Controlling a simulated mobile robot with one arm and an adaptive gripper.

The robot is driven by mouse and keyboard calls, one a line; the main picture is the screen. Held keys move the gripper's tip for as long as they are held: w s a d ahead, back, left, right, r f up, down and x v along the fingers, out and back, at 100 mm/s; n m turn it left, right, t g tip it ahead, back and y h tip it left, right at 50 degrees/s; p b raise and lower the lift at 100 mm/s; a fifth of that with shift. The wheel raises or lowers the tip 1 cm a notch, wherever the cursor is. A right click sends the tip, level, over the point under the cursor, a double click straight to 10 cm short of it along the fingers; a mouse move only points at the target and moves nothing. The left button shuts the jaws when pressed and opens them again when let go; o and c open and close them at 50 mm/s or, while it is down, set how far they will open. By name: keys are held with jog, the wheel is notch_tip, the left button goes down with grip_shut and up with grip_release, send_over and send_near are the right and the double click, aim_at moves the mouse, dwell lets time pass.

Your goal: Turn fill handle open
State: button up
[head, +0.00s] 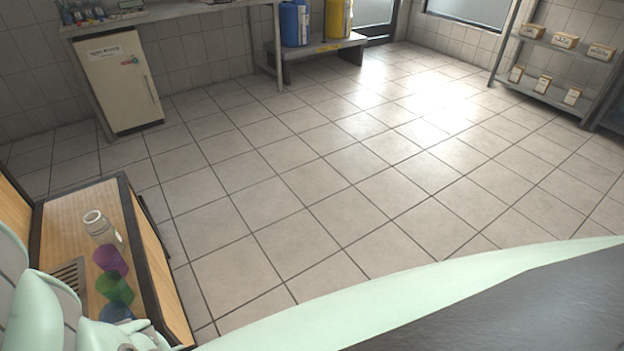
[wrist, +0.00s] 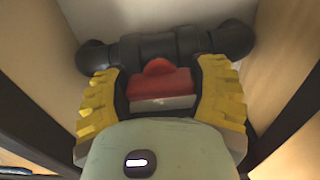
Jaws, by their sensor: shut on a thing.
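The fill handle (wrist: 165,86) is a red piece with a pale grey front edge, in the middle of the wrist view. It sits against a black pipe fitting (wrist: 155,46) with an elbow at each end. My gripper (wrist: 162,72) has its yellow ridged fingers on either side of the handle and is shut on it. The handle's lower part is hidden by my gripper's body. In the head view neither the handle nor the fingers can be made out.
Tan panels (wrist: 290,60) flank the pipe on both sides. In the head view, a clear bottle (head: 101,228) and several coloured cups (head: 113,288) stand on a wooden-topped unit (head: 70,213) at lower left. The tiled floor (head: 300,180) is clear.

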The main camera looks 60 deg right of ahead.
dwell(0.3)
jog(key=o, duration=1.2)
jog(key=v, duration=1.2)
jog(key=shift+d, duration=0.1)
